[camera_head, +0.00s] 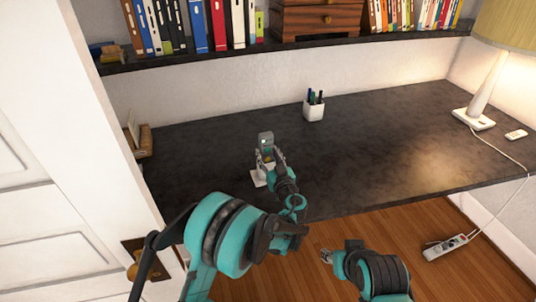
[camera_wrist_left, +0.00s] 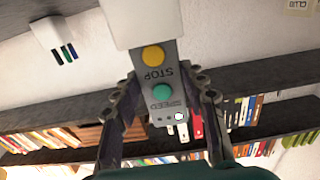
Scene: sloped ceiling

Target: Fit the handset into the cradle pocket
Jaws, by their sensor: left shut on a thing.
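The grey handset (camera_head: 265,139) stands roughly upright over the desk. In the left wrist view it appears upside down, with a yellow STOP button (camera_wrist_left: 152,56) and a green SPEED button (camera_wrist_left: 161,92). My left gripper (camera_head: 268,160) is shut on the handset, with a finger on each side of it. The white cradle (camera_head: 258,179) stands on the desk just below. In the left wrist view the white cradle (camera_wrist_left: 139,22) covers the handset's lower end. How deep that end sits is hidden. My right gripper (camera_head: 326,256) is low, away from the desk; its jaw state is unclear.
The dark desk (camera_head: 400,135) is mostly bare to the right. A white pen cup (camera_head: 313,109) stands behind the handset. A lamp (camera_head: 480,105) stands at the right, and a power strip (camera_head: 445,246) lies on the floor. A bookshelf (camera_head: 360,41) runs above the desk.

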